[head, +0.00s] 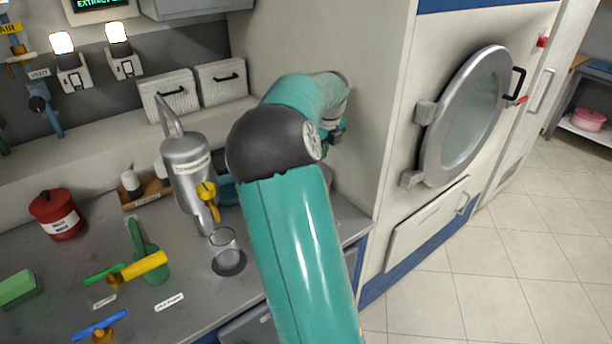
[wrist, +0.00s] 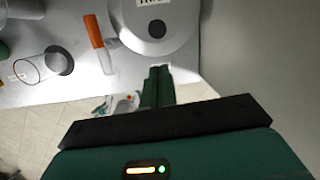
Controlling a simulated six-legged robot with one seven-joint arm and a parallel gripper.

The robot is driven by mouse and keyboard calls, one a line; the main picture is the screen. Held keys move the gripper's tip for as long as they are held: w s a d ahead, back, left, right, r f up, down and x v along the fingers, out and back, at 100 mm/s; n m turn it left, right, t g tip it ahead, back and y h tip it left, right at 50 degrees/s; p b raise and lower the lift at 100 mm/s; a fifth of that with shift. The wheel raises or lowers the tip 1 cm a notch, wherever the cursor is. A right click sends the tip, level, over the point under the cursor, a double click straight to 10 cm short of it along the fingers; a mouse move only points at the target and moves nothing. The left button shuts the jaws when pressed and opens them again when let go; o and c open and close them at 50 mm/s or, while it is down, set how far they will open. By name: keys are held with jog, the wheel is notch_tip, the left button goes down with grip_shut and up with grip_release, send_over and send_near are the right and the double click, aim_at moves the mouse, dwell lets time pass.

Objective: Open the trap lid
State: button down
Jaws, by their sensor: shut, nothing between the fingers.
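A round pale grey lid-like top (wrist: 178,40) with a black round knob (wrist: 157,28) is at the top middle of the wrist view. Its label is cut off by the frame edge, so I cannot confirm it is the trap lid. My gripper (wrist: 158,72) is shut and empty, with its fingertips just below the rim in the picture. I cannot tell whether they touch it. In the head view my gripper (head: 336,133) is partly hidden behind my own arm, close to the side of the big machine. My arm hides most of the counter there.
A silver canister (head: 186,162) with a yellow valve and a clear beaker (head: 226,252) stand left of my arm. The machine's round door (head: 470,115) is at right. The tiled floor (head: 520,250) is clear.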

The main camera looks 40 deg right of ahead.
jog(key=x, duration=1)
jog(key=shift+w+d+f, duration=0.2)
jog(key=shift+w+f, duration=0.05)
jog(key=shift+w+r, duration=0.1)
jog(key=shift+r, duration=0.15)
